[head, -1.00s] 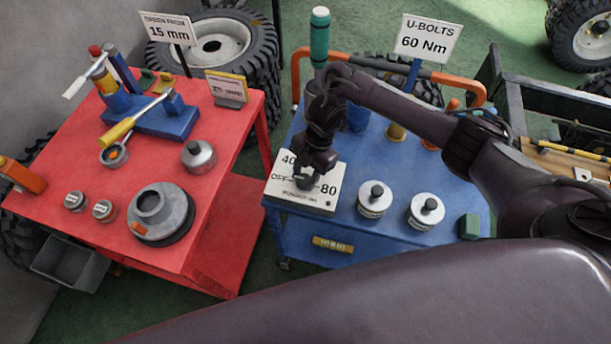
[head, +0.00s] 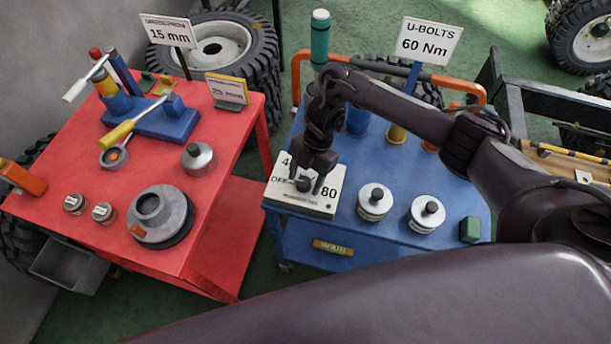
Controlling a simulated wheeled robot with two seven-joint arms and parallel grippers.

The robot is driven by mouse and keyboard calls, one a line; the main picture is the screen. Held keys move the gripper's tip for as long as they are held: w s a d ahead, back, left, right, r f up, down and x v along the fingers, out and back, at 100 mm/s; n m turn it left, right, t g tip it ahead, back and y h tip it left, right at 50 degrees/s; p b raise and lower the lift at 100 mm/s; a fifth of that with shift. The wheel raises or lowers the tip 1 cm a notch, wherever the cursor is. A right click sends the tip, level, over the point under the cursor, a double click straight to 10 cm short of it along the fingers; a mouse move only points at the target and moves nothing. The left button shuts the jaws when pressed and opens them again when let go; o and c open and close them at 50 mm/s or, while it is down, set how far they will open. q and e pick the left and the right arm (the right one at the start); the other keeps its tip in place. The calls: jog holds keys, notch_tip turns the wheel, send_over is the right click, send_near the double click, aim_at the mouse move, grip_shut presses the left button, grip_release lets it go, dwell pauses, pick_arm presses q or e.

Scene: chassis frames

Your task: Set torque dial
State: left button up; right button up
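The torque dial is a white plate (head: 318,207) with a small dark knob (head: 303,185) on the front left of the blue cart. Its marks OFF and 80 show; the 40 mark is partly covered by my gripper. My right gripper (head: 309,181) points down over the plate, its fingers apart with the knob between or just in front of them. Whether they touch it I cannot tell. A sign (head: 428,41) behind reads U-BOLTS 60 Nm. My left gripper is not in view.
Two round metal pots with black knobs (head: 374,202) (head: 427,214) stand right of the plate, and a green block (head: 469,230) beyond them. The red cart (head: 165,263) on the left holds tools and metal parts.

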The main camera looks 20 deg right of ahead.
jog(key=shift+r, duration=0.15)
jog(key=p+v, duration=0.1)
jog(key=v, duration=0.6)
jog(key=shift+r, duration=0.25)
jog(key=shift+d, duration=0.1)
